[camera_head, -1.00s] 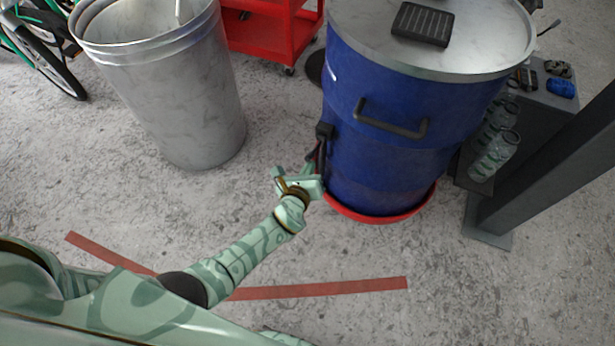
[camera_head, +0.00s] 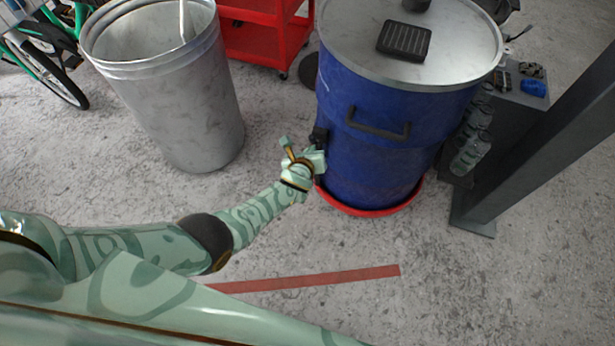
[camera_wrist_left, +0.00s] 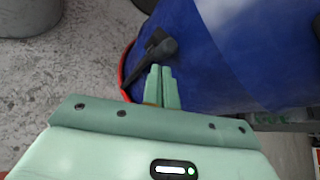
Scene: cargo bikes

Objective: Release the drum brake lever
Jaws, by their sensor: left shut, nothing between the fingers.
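The blue drum (camera_head: 375,130) stands upright, with a grey metal lid and a red base ring (camera_head: 375,209). A black lever fitting (camera_head: 319,137) sits on its left side. In the left wrist view the black lever (camera_wrist_left: 160,47) shows against the blue drum wall, just beyond my fingertips. My left gripper (camera_head: 316,158) is at the drum's left side, just below the fitting. In the left wrist view my left gripper (camera_wrist_left: 161,68) has its fingers together with nothing between them. I cannot tell whether the fingertips touch the lever. My right gripper is not in view.
A grey metal bin (camera_head: 180,100) stands left of the drum, with a red cart (camera_head: 255,45) behind. A dark post (camera_head: 530,140) and a grey shelf with bottles (camera_head: 470,152) are at the right. A red floor strip (camera_head: 310,279) lies in front; the floor around it is clear.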

